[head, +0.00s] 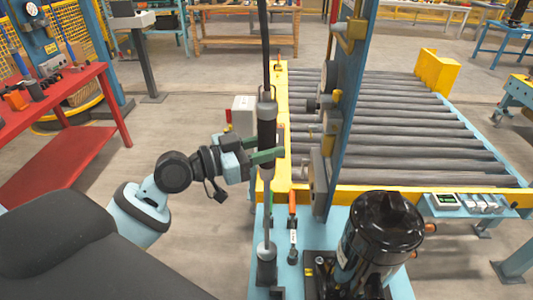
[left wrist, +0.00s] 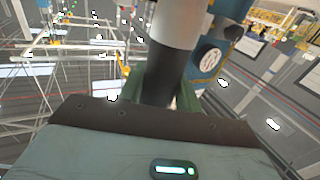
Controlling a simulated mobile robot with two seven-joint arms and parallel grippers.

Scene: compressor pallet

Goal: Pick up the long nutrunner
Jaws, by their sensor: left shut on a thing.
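The long nutrunner (head: 267,125) is upright in the middle of the head view, with a dark body, a thin silver shaft and a black cable running up from its top. Its lower end is at a dark holder (head: 266,272) on the blue bench; I cannot tell whether it is seated in it. My left gripper (head: 266,157) comes in from the left, its green fingers shut around the lower dark body. In the left wrist view, the fingers flank the nutrunner's dark section (left wrist: 163,80), below a pale section. My right gripper is out of view.
A shorter tool with an orange part (head: 292,222) stands just right of the nutrunner. A blue post (head: 345,110) with fittings rises behind it. A black compressor (head: 380,240) stands front right, before a roller conveyor (head: 415,120). A red table (head: 75,95) is at left.

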